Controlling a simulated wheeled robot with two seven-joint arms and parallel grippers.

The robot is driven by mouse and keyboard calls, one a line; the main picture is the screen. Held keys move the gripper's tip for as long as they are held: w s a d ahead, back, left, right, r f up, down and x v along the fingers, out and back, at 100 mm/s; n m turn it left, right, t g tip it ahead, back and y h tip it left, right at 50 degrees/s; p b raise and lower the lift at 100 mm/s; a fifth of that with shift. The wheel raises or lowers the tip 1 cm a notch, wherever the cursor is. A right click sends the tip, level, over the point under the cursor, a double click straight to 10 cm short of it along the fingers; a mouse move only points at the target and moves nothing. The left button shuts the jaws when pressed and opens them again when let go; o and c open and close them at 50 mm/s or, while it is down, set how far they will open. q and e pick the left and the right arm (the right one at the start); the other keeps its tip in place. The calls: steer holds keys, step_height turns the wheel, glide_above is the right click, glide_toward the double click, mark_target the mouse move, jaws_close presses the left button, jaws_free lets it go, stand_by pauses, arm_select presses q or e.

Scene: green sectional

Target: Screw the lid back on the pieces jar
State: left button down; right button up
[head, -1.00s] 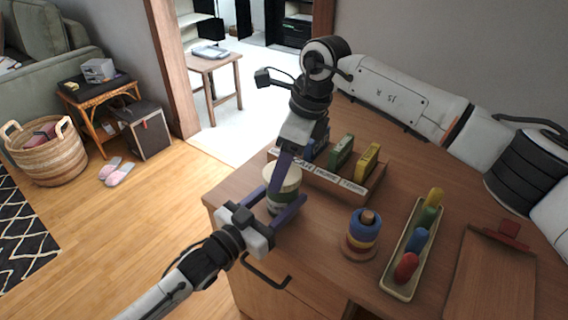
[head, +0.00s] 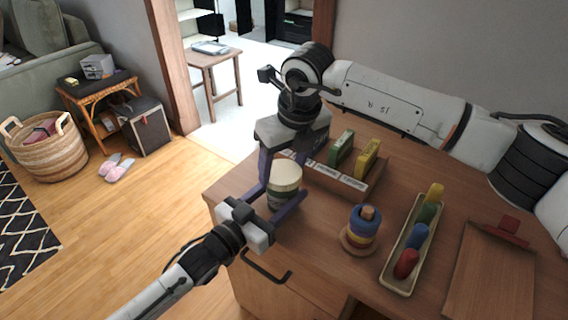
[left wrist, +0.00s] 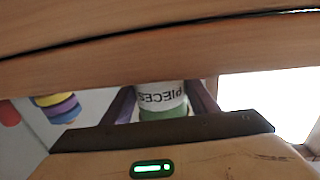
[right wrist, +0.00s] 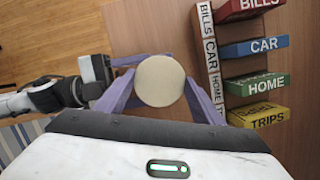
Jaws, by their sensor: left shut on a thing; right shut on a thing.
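The pieces jar (head: 283,198) stands near the left front edge of the wooden desk (head: 330,230). Its label reads PIECES in the left wrist view (left wrist: 160,95), above a green band. A round cream lid (head: 285,172) sits on top, and it also shows from above in the right wrist view (right wrist: 160,81). My left gripper (head: 279,204) is shut on the jar body from the front. My right gripper (head: 284,178) is above the jar, shut on the lid with a finger on each side. The threads are hidden.
Behind the jar is a wooden rack (head: 345,185) with labelled coloured blocks. To the right stand a ring stacker (head: 362,228), a tray (head: 395,278) of coloured pegs and a clipboard (head: 490,275). The desk's left edge is close to the jar.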

steer(key=m+h, duration=0.1)
steer(key=m, duration=0.5)
steer(key=shift+a+t+h, duration=0.2)
steer(key=shift+t+h, duration=0.1)
steer(key=shift+h, duration=0.1)
steer(key=m+h, duration=0.1)
steer(key=m, duration=0.3)
steer(key=shift+m, duration=0.4)
steer(key=m+g+h, duration=0.1)
steer(key=m, duration=0.4)
steer(key=shift+a+m, duration=0.15)
steer(key=shift+m, duration=0.15)
steer(key=m+g+h, duration=0.1)
steer(key=m, duration=0.4)
steer(key=shift+w, duration=0.1)
steer(key=o, duration=1)
